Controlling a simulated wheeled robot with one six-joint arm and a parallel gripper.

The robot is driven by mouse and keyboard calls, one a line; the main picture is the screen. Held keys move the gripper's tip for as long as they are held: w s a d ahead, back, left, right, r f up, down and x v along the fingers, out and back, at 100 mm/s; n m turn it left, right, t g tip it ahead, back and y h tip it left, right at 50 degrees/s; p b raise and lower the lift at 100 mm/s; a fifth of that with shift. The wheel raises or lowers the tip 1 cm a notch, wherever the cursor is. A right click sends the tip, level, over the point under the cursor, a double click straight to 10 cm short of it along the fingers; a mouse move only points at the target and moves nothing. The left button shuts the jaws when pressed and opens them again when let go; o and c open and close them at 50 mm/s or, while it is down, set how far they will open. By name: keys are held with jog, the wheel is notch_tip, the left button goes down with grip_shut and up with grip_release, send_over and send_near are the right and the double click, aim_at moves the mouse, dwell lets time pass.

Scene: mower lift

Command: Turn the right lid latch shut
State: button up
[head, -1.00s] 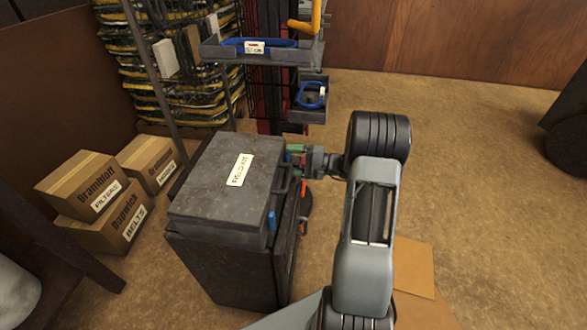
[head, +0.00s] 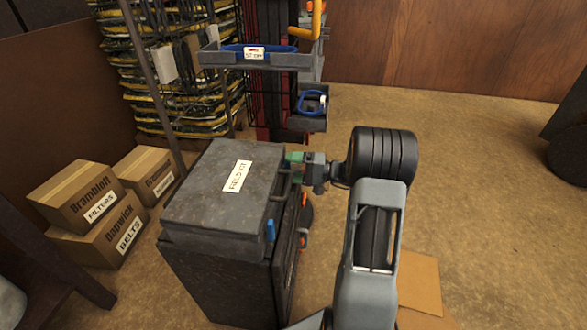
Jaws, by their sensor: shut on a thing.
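A dark grey case (head: 225,285) stands on the floor with its lid (head: 215,205) down, labelled "FIELD KIT". A green latch (head: 294,157) is at the far end of the case's right-hand side. A blue latch (head: 270,231) is near the closer end of that side and hangs down. My gripper (head: 302,167) reaches in from the right and is shut at the green latch. The fingertips partly hide this latch, so its exact angle is hard to tell.
Orange-red parts (head: 303,235) show low on the case's right side. A rack (head: 258,60) with blue loops stands behind the case. Cardboard boxes (head: 110,235) sit to the left. Flat cardboard (head: 418,285) lies at right; the floor beyond it is clear.

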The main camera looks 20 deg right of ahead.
jog(key=o, duration=0.9)
jog(key=p+v, duration=0.2)
jog(key=v, duration=1.1)
jog(key=shift+s+d, duration=0.25)
jog(key=shift+d, duration=0.1)
